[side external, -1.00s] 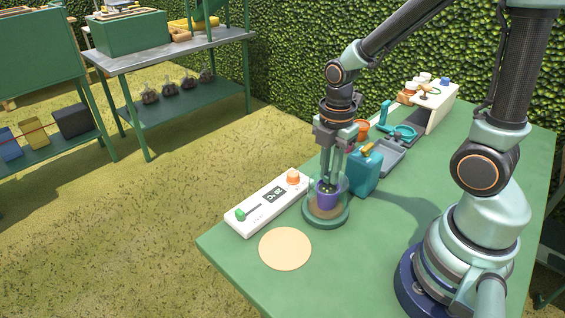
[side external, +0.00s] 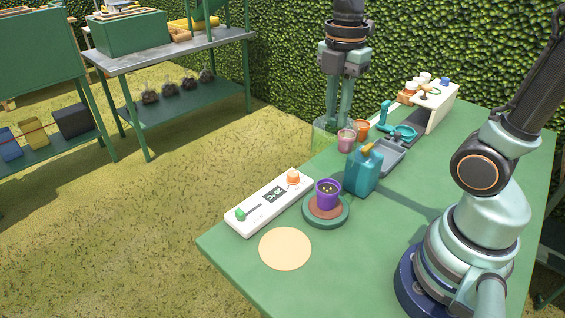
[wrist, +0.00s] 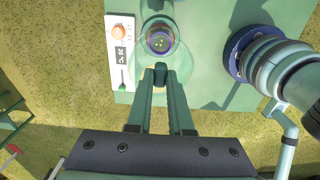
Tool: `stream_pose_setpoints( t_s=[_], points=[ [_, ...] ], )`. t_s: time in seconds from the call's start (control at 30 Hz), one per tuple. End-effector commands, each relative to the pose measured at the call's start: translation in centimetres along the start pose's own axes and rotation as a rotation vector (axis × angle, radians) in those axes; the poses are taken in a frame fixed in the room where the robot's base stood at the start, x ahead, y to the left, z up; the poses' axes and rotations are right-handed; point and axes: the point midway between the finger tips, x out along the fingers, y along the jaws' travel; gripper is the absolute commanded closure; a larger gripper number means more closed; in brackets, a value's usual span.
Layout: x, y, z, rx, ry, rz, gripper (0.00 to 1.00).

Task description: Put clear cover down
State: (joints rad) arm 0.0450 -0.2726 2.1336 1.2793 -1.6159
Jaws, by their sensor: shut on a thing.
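My gripper (side external: 337,118) is shut on the clear cover (side external: 324,140), a see-through dome held high in the air, against the hedge and grass in the side view. In the wrist view my gripper (wrist: 160,75) closes at the cover's top, and the cover's faint round outline (wrist: 181,58) shows ahead. The purple pot (side external: 327,193) stands upright and uncovered on the round green base (side external: 345,212), which has a brown top. The pot also shows through the cover in the wrist view (wrist: 160,41).
A white control panel (side external: 262,222) lies left of the base, with a flat tan disc (side external: 285,249) in front. A blue can (side external: 361,178), small cups (side external: 347,139) and a grey tray (side external: 391,160) stand behind on the green table (side external: 370,255). The front middle is clear.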

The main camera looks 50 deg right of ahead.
Motion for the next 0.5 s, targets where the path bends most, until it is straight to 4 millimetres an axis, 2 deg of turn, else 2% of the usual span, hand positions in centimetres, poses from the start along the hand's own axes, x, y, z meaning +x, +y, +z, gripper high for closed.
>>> stream_pose_setpoints(
  t_s=[0.03,0.2,0.37,0.5],
  points=[
    [-1.3,0.1,0.0,0.0,0.0,0.006,1.0],
    [-4.2,0.1,0.0,0.0,0.0,0.003,1.0],
    [-5.6,0.1,-0.3,-0.002,0.0,0.0,1.0],
    [-5.8,0.5,-2.4,-0.009,0.0,-0.002,1.0]
  ],
)
